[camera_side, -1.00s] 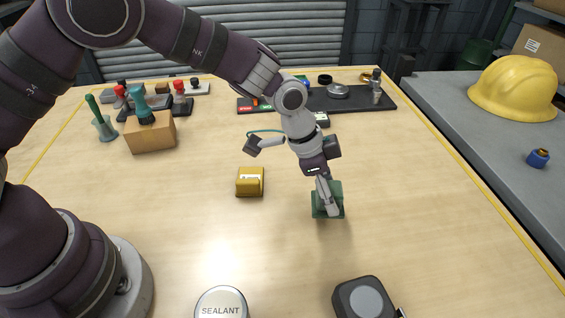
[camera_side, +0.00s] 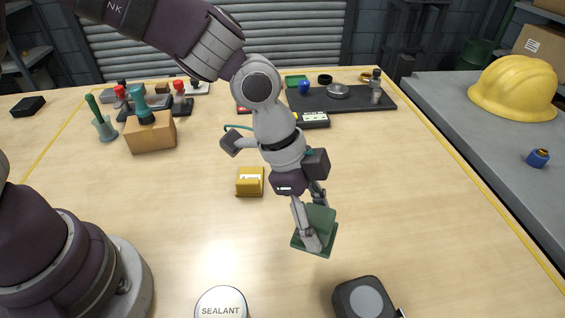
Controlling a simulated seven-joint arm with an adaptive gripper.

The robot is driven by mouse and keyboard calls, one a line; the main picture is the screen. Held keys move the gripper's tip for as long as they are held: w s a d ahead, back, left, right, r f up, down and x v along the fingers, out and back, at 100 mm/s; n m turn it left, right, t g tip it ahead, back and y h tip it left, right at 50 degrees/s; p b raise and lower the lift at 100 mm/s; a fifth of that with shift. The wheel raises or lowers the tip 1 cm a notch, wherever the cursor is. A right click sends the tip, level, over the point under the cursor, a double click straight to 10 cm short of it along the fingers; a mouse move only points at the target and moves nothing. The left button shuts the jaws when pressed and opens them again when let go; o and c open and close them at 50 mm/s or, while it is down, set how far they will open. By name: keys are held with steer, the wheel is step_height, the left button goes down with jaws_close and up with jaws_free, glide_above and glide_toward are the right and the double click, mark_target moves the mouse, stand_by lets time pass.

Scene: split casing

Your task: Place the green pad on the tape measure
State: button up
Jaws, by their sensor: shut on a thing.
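The green pad (camera_side: 321,219) is a dark green piece with a flat, wider base plate, held somewhat turned above the table in the middle of the view. My gripper (camera_side: 314,238) is shut on it, one finger in front and the other mostly hidden behind it. The tape measure (camera_side: 349,299) looks to be the dark case with a round grey disc at the bottom edge, partly cut off by the frame. It lies below and to the right of the pad in the picture, apart from it.
A yellow box-like item (camera_side: 250,182) stands left of my gripper. A sealant can (camera_side: 221,303) is at the bottom edge. A cardboard box (camera_side: 151,136), stamps and a dark tray (camera_side: 350,99) stand farther back. The table's right side is clear.

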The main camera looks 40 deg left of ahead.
steer(key=s+d+r+m+g, duration=0.1)
steer(key=d+r+m, duration=0.3)
steer(key=d, duration=0.5)
glide_toward(381, 308)
steer(key=shift+n, duration=0.3)
steer(key=x, duration=0.6)
steer(key=shift+f, duration=0.1)
steer(key=o, duration=1.2)
steer(key=shift+c, duration=0.2)
